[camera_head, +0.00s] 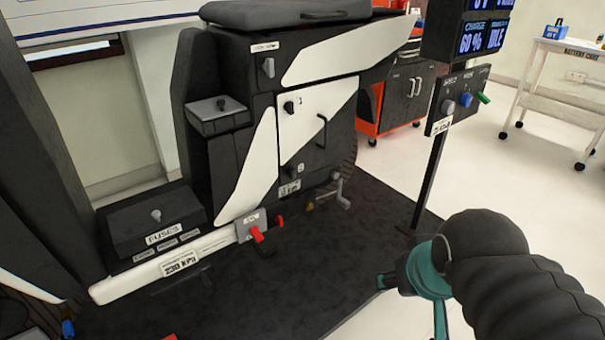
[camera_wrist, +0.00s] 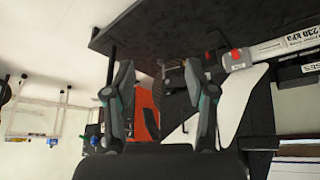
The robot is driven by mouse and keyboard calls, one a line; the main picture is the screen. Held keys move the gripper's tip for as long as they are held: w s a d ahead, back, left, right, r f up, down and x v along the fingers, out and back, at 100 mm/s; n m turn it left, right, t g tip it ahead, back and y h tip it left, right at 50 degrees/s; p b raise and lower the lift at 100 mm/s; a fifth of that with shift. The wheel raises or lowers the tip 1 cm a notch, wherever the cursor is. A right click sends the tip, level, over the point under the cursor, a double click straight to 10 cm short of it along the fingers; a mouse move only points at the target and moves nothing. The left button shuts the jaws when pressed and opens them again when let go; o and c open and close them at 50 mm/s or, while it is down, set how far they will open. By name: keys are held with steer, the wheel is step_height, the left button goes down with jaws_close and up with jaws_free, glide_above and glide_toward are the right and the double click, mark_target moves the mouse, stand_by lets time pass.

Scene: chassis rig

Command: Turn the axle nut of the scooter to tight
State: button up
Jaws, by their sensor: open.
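The black and white scooter (camera_head: 310,120) stands on a dark mat, with part of its dark wheel (camera_head: 350,160) showing at the lower right of its body. A grey crank-shaped part (camera_head: 343,195) sticks out low beside the wheel; I cannot tell for sure whether this is the axle nut, nor read its setting. My gripper is at the right of the head view, partly hidden by my arm. The wrist view shows my gripper (camera_wrist: 155,75) open and empty, its two fingers apart. The scooter's lower side appears upside down beyond the fingers, with nothing touching them.
A red lever (camera_head: 256,235) sits on the scooter's low side. A post with a knob panel (camera_head: 452,103) stands right of the scooter. Behind are an orange tool cabinet (camera_head: 395,105) and a white cart (camera_head: 550,95). The mat (camera_head: 300,270) before the scooter is mostly clear.

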mark_target(336, 176)
steer(key=w+d+f+n+t+b, duration=0.15)
steer(key=w+d+n+t, duration=0.25)
steer(key=w, duration=1.7)
steer(key=w+d+r+n+t+b, duration=0.1)
steer(key=w+d+n+t+b, duration=0.25)
steer(key=w, duration=1.65)
steer(key=w+f+n+t+y+b, duration=0.1)
steer(key=w+f+n+t+y, duration=0.2)
steer(key=w+f, duration=0.65)
steer(key=w+a+f+n+g+y+b, duration=0.15)
steer(key=f+n+y, duration=0.25)
steer(key=f, duration=0.4)
steer(key=w+d+f+n+y+b, duration=0.1)
steer(key=w+f+n+y, duration=0.2)
steer(key=f, duration=0.5)
steer(key=shift+y, duration=0.5)
steer(key=x, duration=0.8)
steer(key=a+x, duration=0.1)
steer(key=x, duration=0.4)
steer(key=shift+s+f+b, duration=0.25)
steer(key=shift+f+b, duration=0.05)
steer(key=shift+f, duration=0.05)
jaws_close()
